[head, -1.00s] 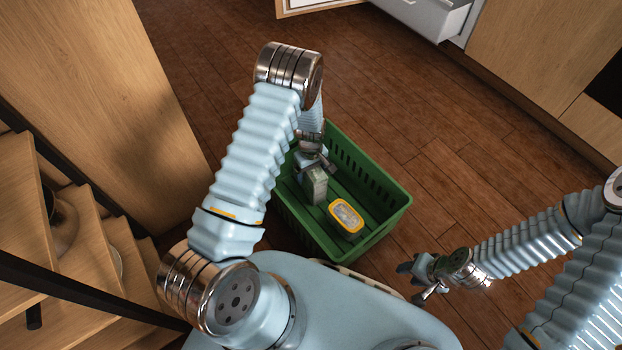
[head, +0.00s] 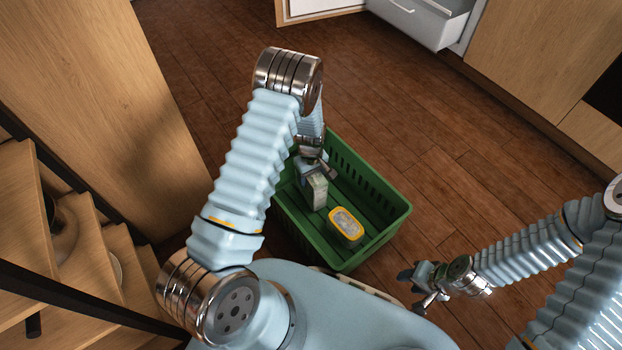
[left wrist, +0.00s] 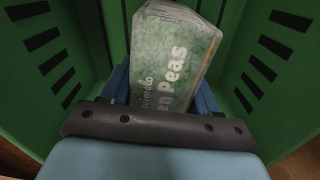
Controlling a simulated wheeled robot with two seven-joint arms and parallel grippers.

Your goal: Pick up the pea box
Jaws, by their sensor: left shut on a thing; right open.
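The pea box (head: 314,191) is a pale green and white carton with "Peas" lettering. It is in the left part of the green crate (head: 375,238). My left gripper (head: 312,172) reaches down into the crate and is shut on the pea box. In the left wrist view the pea box (left wrist: 172,65) sits between the blue fingers, its lower end hidden by the gripper. Whether it touches the crate floor I cannot tell. My right gripper (head: 419,287) is open and empty, outside the crate at the lower right.
A yellow-rimmed tub (head: 346,226) with a pale lid lies in the crate, right of the pea box. The crate walls stand close around my left gripper. Wooden shelves (head: 60,215) are at left, an open drawer (head: 425,18) at the top. Bare floor lies right of the crate.

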